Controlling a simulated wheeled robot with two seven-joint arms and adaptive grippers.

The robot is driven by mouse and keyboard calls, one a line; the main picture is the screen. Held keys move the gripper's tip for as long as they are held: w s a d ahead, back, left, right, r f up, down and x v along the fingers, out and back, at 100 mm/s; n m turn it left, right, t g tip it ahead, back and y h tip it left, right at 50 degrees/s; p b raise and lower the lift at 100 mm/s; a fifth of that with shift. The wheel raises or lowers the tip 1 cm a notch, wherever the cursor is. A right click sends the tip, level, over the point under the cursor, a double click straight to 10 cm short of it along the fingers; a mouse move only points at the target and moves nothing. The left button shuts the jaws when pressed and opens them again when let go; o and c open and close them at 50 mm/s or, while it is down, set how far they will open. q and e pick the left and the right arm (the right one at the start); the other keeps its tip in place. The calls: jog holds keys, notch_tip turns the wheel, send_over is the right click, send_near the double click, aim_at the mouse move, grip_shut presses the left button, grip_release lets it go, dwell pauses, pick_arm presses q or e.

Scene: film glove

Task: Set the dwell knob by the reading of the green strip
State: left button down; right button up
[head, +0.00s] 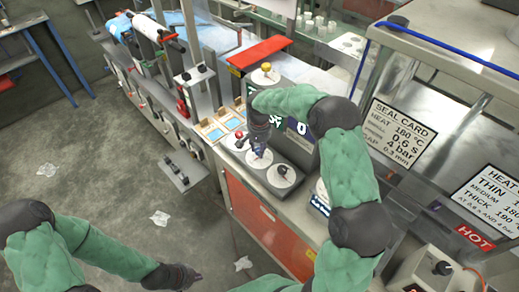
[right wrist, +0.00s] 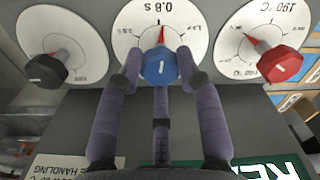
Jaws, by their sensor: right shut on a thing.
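The blue dwell knob (right wrist: 159,66) sits on a white dial (right wrist: 128,32) printed "0.8 s", with a red pointer toward that print. The head view shows the right gripper (head: 258,148) over the grey control box. A dark green strip (right wrist: 270,169) with white letters is cut off in the wrist view, so I cannot read it whole. A display (head: 302,127) is partly hidden behind my right arm. My left gripper (head: 183,277) is low over the floor, apart from everything; its jaws are unclear.
The red knob (right wrist: 279,64) on the 190 °C dial and a black knob (right wrist: 46,69) flank the blue one. A seal card (head: 402,131) reads 180 °C, 0.6 s, 4 bar. A "HOT" sign (head: 474,237) is at right. Open floor lies at left.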

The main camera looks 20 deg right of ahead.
jog(key=m+b, duration=0.1)
jog(key=m, duration=0.4)
jog(key=shift+a+f+m, duration=0.1)
jog(key=shift+f+m, duration=0.05)
jog(key=shift+m, duration=0.15)
jog(key=shift+m+b, duration=0.4)
jog(key=shift+m, duration=1.8)
jog(key=o, duration=1.1)
jog(key=shift+o, duration=0.2)
jog(key=shift+r, duration=0.4)
notch_tip(320, 180, up, 11)
jog(key=shift+r, duration=0.15)
